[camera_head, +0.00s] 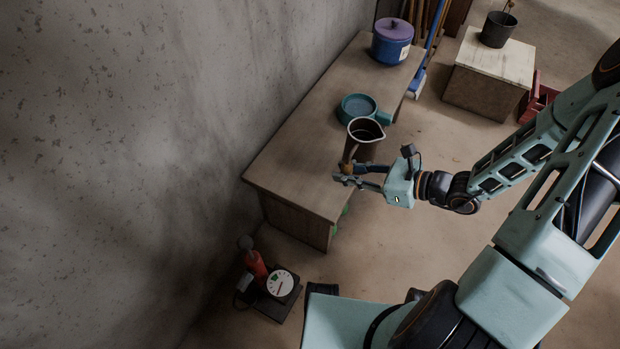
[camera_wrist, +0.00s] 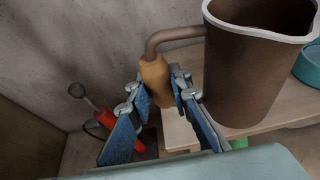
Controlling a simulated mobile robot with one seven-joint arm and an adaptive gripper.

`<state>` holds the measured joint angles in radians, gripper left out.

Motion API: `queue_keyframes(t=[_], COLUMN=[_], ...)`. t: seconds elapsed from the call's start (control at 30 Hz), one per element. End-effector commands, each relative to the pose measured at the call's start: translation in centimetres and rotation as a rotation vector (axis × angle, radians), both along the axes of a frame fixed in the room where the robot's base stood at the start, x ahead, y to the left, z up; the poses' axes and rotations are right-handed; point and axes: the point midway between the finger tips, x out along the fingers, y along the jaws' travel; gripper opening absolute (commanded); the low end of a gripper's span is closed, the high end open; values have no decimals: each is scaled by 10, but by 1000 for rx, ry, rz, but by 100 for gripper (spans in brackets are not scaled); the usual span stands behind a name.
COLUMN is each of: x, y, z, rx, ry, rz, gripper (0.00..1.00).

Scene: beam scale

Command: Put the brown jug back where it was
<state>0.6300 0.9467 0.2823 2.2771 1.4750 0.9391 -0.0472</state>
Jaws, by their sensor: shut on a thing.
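The brown jug (camera_head: 364,143) is upright, with a pale rim, near the front right edge of the wooden bench (camera_head: 300,150). In the wrist view the jug (camera_wrist: 250,75) fills the upper right, and its handle ends in an orange-tan grip (camera_wrist: 157,80). My gripper (camera_head: 347,176) is shut on that grip, with a blue-padded finger on each side in the wrist view (camera_wrist: 158,88). The jug's base is partly hidden in the head view, so I cannot tell if it touches the bench top.
A teal pan (camera_head: 357,106) sits just behind the jug. A blue pot with a purple lid (camera_head: 392,42) stands at the bench's far end. The near bench top is clear.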

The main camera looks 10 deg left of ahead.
Motion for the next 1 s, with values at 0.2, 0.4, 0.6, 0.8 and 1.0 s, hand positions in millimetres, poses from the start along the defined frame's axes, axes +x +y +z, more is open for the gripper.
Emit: queue_keyframes(t=[0.2,0.4,0.6,0.8,1.0], x=[6,18,28,33,34], y=[32,80,113,128,137], z=[-17,-40,-74,-90,-102], rx=[4,4,3,2,3], ry=[0,0,1,-3,-1], rz=[7,8,5,3,4], gripper=[0,0,0,0,0])
